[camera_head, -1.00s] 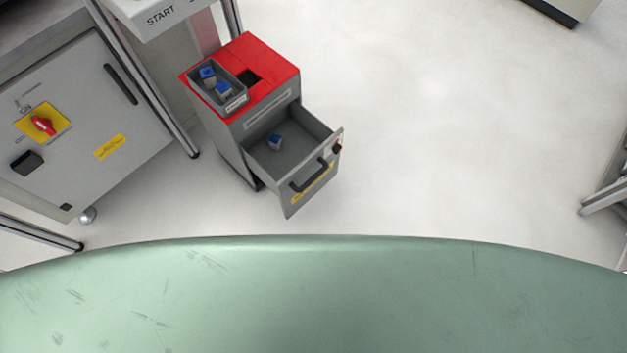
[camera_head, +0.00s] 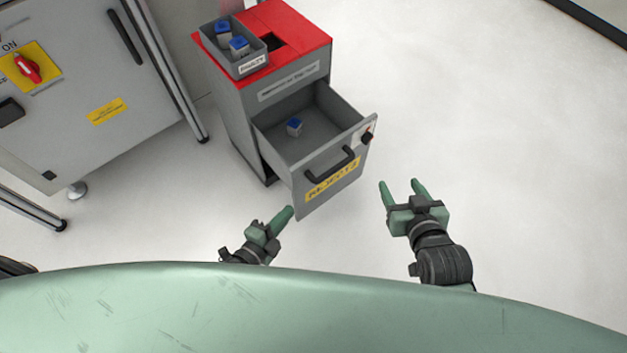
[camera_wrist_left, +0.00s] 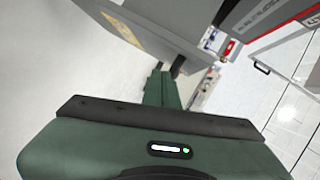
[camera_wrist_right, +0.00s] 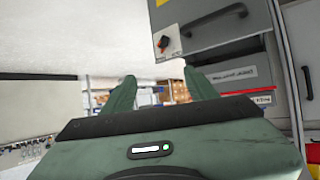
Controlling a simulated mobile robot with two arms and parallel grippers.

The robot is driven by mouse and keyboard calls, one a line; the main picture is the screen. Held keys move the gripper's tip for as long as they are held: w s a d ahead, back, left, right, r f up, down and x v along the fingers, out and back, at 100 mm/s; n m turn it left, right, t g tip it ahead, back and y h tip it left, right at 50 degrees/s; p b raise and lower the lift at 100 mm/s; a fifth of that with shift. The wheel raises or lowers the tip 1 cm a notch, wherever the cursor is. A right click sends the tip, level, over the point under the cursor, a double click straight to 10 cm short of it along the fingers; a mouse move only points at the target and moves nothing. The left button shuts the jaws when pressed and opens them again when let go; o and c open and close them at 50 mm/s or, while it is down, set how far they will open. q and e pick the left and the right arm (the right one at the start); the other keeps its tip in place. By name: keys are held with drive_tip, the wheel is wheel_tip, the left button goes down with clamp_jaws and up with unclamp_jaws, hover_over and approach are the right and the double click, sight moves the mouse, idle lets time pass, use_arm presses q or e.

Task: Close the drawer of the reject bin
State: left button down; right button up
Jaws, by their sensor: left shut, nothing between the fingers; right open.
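The reject bin (camera_head: 250,105) is a grey cabinet with a red top. Its drawer (camera_head: 337,172) is pulled out towards me, with a black handle (camera_head: 331,168), a yellow label and a dark knob on the front. A small blue-topped part (camera_head: 294,127) lies inside the drawer. My left gripper (camera_head: 290,212) is shut and empty, just in front of the drawer's lower left corner in the head view. My right gripper (camera_head: 401,185) is open and empty, to the right of the drawer front. The drawer also shows in the right wrist view (camera_wrist_right: 205,30) and the left wrist view (camera_wrist_left: 150,32).
A grey tray (camera_head: 247,66) with blue-topped parts stands on the bin's red top. A grey cabinet (camera_head: 90,90) with a red switch is at the left, close to the bin. The floor right of the bin is clear.

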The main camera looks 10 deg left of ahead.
sight(313, 167)
use_arm(q)
drive_tip(key=w+d+r+m+t+h+b, duration=0.1)
drive_tip(key=d+r+m+t+h+b, duration=0.15)
drive_tip(key=d+r+m, duration=0.2)
drive_tip(key=shift+g, duration=0.35)
drive_tip(key=w+b, duration=0.1)
drive_tip(key=w, duration=0.2)
drive_tip(key=w+d+b, duration=0.1)
drive_tip(key=w, duration=0.3)
drive_tip(key=w+d+b, duration=0.1)
drive_tip(key=w+b, duration=0.1)
drive_tip(key=w, duration=0.2)
drive_tip(key=shift+w+r, duration=0.1)
drive_tip(key=shift+w+a, duration=0.25)
drive_tip(key=shift+a, duration=0.05)
use_arm(e)
wheel_tip(313, 167, up, 25)
drive_tip(key=s+a+t+y, duration=0.1)
drive_tip(key=a+t+y, duration=0.1)
drive_tip(key=t, duration=0.9)
drive_tip(key=shift+s+t+y, duration=0.3)
drive_tip(key=shift+s+y, duration=0.1)
drive_tip(key=shift+y, duration=0.5)
